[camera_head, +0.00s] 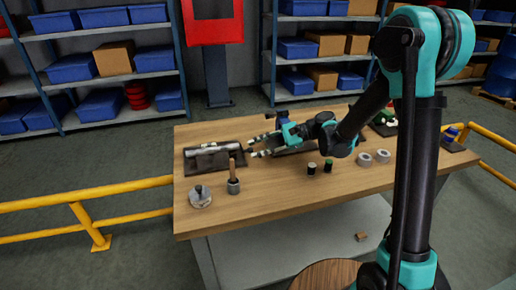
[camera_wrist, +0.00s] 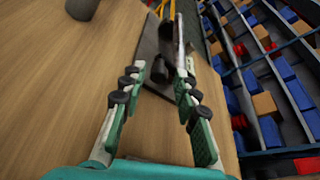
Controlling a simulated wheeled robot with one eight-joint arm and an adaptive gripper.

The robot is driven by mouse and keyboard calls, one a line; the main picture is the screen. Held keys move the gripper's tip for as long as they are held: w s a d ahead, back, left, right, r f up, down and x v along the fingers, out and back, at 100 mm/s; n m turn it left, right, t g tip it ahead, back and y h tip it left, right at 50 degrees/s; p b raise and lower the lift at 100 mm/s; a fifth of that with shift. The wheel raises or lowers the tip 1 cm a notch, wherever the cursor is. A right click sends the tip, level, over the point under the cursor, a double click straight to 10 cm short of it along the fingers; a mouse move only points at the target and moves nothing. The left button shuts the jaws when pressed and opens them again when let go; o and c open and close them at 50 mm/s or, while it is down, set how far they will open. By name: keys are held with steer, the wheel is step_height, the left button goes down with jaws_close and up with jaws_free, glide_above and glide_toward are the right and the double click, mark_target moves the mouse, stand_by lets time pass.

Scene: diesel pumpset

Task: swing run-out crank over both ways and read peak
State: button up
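A dark flat stand (camera_head: 190,165) lies at the left of the bench with a grey shaft-like part (camera_head: 212,149) along its top; I cannot tell which end is the crank. My gripper (camera_head: 250,147) is to the right of the stand, pointing left at its right end, with fingers apart and nothing visible between them. In the wrist view my gripper (camera_wrist: 160,68) is open, and the dark stand (camera_wrist: 150,60) lies ahead with a pale bar (camera_wrist: 179,35) near the right fingertip. I cannot tell whether they touch. No dial reading is legible.
A mallet-like tool (camera_head: 233,185) stands head down at the front left, beside a round grey disc with a knob (camera_head: 200,197). Two small dark cylinders (camera_head: 320,167) and two pale rings (camera_head: 373,157) stand to the right. The front middle of the bench (camera_head: 275,195) is clear.

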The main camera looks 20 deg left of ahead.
steer(key=shift+o, duration=0.2)
steer(key=v, duration=1.2)
steer(key=shift+s, duration=0.1)
